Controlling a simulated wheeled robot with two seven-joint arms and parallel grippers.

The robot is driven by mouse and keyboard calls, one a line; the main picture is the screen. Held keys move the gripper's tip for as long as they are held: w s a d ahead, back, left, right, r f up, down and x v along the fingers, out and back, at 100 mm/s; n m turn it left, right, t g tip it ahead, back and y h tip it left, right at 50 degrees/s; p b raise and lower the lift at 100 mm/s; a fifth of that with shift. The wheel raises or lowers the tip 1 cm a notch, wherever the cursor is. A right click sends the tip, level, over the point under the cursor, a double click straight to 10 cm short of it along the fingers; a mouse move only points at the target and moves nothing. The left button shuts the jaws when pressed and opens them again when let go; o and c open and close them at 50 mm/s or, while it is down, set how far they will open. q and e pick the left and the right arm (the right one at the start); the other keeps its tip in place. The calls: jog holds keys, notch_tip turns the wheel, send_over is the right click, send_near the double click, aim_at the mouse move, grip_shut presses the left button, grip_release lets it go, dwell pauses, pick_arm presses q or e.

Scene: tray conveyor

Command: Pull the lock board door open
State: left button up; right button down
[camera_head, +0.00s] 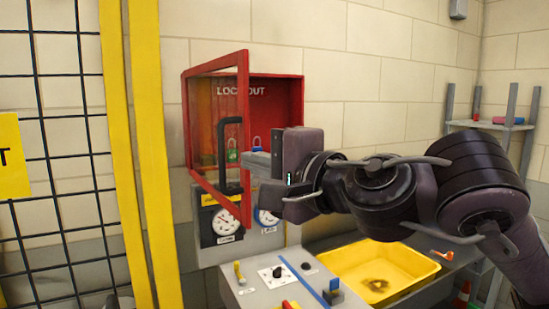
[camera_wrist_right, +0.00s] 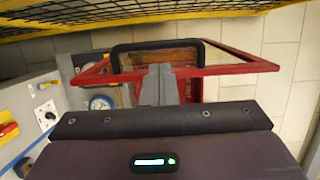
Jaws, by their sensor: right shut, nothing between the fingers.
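The lock board is a red cabinet (camera_head: 275,88) on the wall, marked LOCKOUT. Its door (camera_head: 243,95), a red frame with a clear pane, stands swung out from the cabinet, with its hinge side at the left. A black U-shaped handle (camera_head: 246,125) is on the door; it also shows in the wrist view (camera_wrist_right: 155,45). My right gripper (camera_head: 257,160) is shut and empty, just right of the handle in the head view. In the wrist view its fingertips (camera_wrist_right: 159,72) overlap the door frame between the handle's legs; I cannot tell whether they touch. My left gripper is not in view.
Padlocks (camera_head: 232,152) hang inside the cabinet. Gauges (camera_head: 226,221) sit below it, above a grey control panel (camera_head: 255,292) with switches. A yellow tray (camera_head: 340,262) lies to the right. A yellow post (camera_head: 145,150) and black mesh fence stand at the left.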

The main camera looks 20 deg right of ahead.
jog(key=x, duration=0.3)
jog(key=shift+w+a+p, duration=0.15)
jog(key=shift+w+p, duration=0.05)
jog(key=shift+p, duration=0.1)
jog(key=a+p, duration=0.2)
jog(key=a, duration=0.6)
